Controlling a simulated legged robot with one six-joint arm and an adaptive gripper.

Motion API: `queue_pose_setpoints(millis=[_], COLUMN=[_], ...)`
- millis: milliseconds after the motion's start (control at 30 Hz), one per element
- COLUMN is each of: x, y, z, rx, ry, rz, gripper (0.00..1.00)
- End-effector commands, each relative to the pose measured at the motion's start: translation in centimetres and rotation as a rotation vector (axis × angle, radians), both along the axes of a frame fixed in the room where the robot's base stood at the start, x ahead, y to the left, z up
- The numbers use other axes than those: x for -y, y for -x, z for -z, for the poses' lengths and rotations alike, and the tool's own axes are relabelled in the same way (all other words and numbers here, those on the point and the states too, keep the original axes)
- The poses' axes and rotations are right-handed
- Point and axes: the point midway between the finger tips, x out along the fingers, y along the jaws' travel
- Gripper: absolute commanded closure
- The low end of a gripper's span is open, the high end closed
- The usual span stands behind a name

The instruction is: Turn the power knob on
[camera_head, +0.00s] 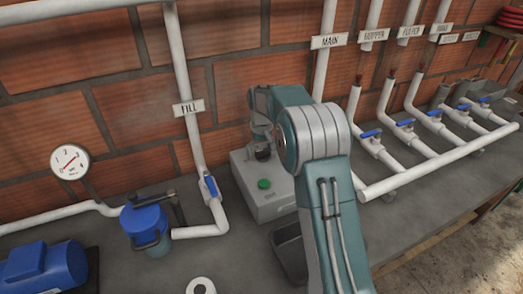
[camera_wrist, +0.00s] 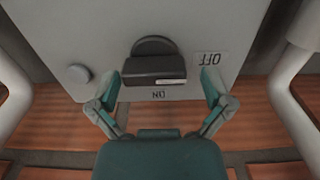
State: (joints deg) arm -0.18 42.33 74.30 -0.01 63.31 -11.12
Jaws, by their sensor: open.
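The black power knob (camera_wrist: 152,70) sits on the face of a light grey control box (camera_wrist: 220,22) in the wrist view. Its grip bar lies across the picture, with a small white mark on its lower right edge. An upside-down ON label (camera_wrist: 158,94) is just below it, and an OFF label (camera_wrist: 209,60) is to its right. My gripper (camera_wrist: 160,83) is open, with one finger on each side of the knob; contact cannot be told. In the head view, my gripper (camera_head: 262,148) is at the box (camera_head: 285,208), and my arm partly hides it.
A green button (camera_head: 264,184) is on the box, and a round button (camera_wrist: 79,73) shows left of the knob. The FILL pipe with its blue valve (camera_head: 211,187) stands left of the box. Several pipes with blue valves (camera_head: 371,134) are to the right. A brick wall (camera_head: 230,85) is behind.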

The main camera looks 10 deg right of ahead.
Motion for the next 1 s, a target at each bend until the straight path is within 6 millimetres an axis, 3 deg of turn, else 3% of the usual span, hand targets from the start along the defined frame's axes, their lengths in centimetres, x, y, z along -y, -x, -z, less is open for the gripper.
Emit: queue_pose_setpoints(millis=[67, 233, 667, 1000], x=[0.06, 0.21, 0.11, 0.05], y=[0.0, 0.0, 0.05, 0.08], z=[0.0, 0.0, 0.18, 0.32], rx=[0.0, 0.0, -0.005, -0.007], ry=[0.0, -0.002, 0.001, 0.001], rz=[0.001, 0.001, 0.039, 0.258], gripper=[0.0, 0.71, 0.71, 0.71])
